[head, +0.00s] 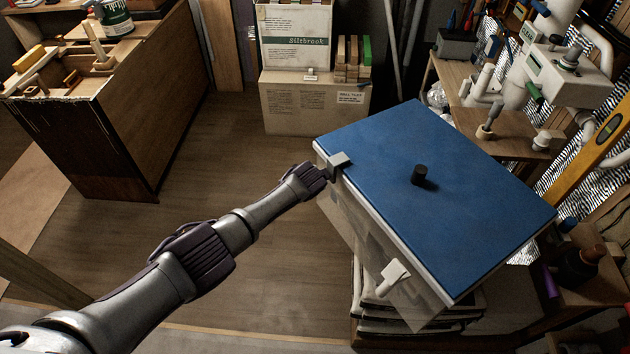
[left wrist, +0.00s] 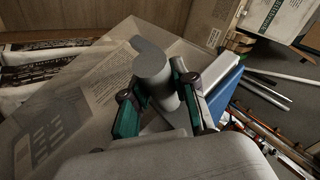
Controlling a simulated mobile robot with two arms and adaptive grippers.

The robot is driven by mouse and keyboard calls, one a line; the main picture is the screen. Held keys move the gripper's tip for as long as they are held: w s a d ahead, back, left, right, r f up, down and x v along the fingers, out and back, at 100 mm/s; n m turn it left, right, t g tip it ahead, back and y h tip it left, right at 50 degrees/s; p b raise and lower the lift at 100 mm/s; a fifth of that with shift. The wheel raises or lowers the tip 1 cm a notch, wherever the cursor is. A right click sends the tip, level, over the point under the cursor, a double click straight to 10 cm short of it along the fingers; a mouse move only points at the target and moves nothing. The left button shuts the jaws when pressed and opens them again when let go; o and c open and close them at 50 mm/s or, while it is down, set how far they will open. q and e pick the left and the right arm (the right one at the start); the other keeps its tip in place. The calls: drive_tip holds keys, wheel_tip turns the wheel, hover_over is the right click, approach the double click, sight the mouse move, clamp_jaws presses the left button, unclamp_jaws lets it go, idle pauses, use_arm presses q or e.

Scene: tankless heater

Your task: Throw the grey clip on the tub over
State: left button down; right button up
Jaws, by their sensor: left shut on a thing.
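The tub (head: 352,208) is clear-walled with papers showing inside, and has a blue lid (head: 455,200). The grey clip (head: 340,159) is at the lid's left edge, near the far corner. My left gripper (head: 328,172) is at this clip from the left. In the left wrist view the rounded grey clip (left wrist: 153,75) sits between the two green-lined fingers (left wrist: 158,98), which are shut on it. I cannot tell how firmly the clip bears on the lid's rim. My right gripper is not in view.
A white clip (head: 393,277) hangs on the tub's near left side. A black knob (head: 421,175) stands on the lid. Cartons (head: 312,105) stand behind, a wooden cabinet (head: 110,110) at left, a cluttered bench (head: 500,125) at right. The floor (head: 230,160) left of the tub is clear.

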use_arm(q)
drive_tip(key=c, duration=1.1)
unclamp_jaws()
drive_tip(key=shift+o, duration=1.1)
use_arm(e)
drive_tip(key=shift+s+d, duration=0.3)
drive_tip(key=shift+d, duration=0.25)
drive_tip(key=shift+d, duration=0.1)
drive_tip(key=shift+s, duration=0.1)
use_arm(q)
drive_tip(key=shift+s+r, duration=0.45)
drive_tip(key=shift+r, duration=0.15)
drive_tip(key=v, duration=1)
drive_tip(key=shift+s, duration=0.2)
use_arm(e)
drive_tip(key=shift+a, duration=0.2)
use_arm(q)
drive_tip(key=shift+a, duration=0.15)
